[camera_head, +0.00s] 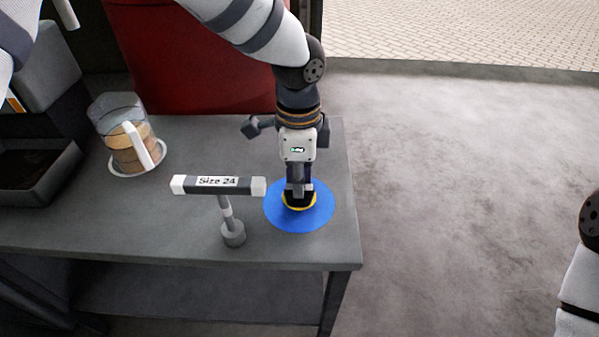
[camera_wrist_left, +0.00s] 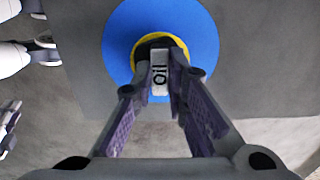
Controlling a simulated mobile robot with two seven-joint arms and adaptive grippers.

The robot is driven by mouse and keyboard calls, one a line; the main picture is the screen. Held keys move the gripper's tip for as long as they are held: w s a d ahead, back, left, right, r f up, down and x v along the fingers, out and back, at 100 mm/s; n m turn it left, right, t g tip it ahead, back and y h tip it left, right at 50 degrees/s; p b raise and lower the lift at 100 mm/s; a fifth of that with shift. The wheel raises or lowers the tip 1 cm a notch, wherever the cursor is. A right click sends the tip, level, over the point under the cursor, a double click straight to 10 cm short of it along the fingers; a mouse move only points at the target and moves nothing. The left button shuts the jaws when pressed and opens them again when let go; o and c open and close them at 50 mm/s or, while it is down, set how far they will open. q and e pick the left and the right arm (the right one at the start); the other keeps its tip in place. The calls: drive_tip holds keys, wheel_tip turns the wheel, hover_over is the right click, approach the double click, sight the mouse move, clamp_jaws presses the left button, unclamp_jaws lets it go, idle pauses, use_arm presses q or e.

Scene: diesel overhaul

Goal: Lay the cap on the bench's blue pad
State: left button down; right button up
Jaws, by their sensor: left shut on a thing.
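The cap has a yellow rim (camera_head: 299,205) and a dark body, with a light grip tab marked "Oil" (camera_wrist_left: 159,80) that shows in the left wrist view. My left gripper (camera_head: 299,185) points down and is shut on the cap's tab. The cap is over the round blue pad (camera_head: 275,212), a little off its middle; I cannot tell whether it touches. The pad lies near the right end of the grey bench and also shows in the left wrist view (camera_wrist_left: 118,45). My right gripper is out of view; part of my right arm shows at the right edge.
A T-handled tool labelled "Size 24" (camera_head: 217,185) stands on the bench (camera_head: 130,225) just left of the pad. A clear jug (camera_head: 127,135) with tan contents stands on a white disc farther left. A dark tray (camera_head: 35,170) is at the far left. Open floor (camera_head: 450,200) lies right.

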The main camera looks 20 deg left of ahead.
use_arm(q)
drive_tip(key=c, duration=1.5)
unclamp_jaws()
drive_tip(key=shift+r, duration=0.15)
